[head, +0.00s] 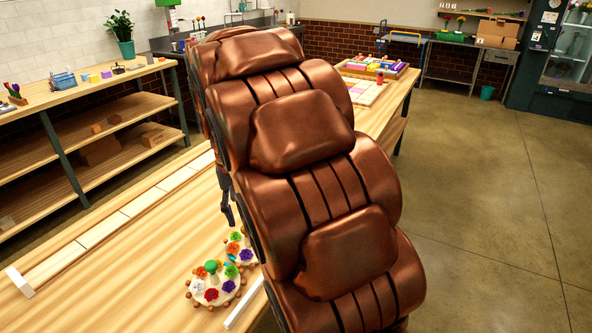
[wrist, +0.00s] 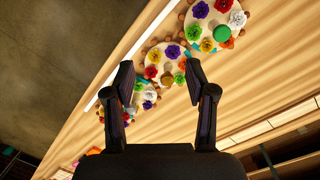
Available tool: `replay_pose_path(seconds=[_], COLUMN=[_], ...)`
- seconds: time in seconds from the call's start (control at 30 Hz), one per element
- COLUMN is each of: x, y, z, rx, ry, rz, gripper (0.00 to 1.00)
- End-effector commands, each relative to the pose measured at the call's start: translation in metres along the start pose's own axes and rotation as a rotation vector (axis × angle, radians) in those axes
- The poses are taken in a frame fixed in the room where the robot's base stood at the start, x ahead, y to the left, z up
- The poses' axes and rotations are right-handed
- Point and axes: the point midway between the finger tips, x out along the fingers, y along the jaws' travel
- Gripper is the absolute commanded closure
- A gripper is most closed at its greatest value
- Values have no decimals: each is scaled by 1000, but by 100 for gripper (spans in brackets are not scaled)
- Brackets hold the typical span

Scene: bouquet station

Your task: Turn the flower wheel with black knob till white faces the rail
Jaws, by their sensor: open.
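My gripper (wrist: 160,76) is open and empty; its two dark fingers stand wide apart above the table in the wrist view. Beyond and between the fingertips is a round flower wheel (wrist: 157,57) with red, yellow, purple and green flowers. Another wheel (wrist: 146,88) is partly hidden behind the left finger. At the top right is a wheel with a green knob (wrist: 207,45) and a white flower (wrist: 237,19); this wheel (head: 203,301) also shows in the head view. I cannot make out a black knob in either view. My arm hides much of the wheels in the head view.
A long pale tiled strip (head: 118,217) runs along the table's left side. A short white bar (head: 246,303) lies beside the wheels, possibly part of a rail. Trays of coloured items (head: 375,68) stand at the table's far end. Open floor lies to the right.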

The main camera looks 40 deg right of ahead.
Motion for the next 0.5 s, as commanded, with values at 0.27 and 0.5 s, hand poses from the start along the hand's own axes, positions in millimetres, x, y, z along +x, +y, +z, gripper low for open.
replay_pose_path(seconds=[0.27, 0.5], x=[-15, -15], y=[30, 61], z=[-88, -154], rx=[141, 247], ry=[19, 29], rz=[4, -1], gripper=[44, 44])
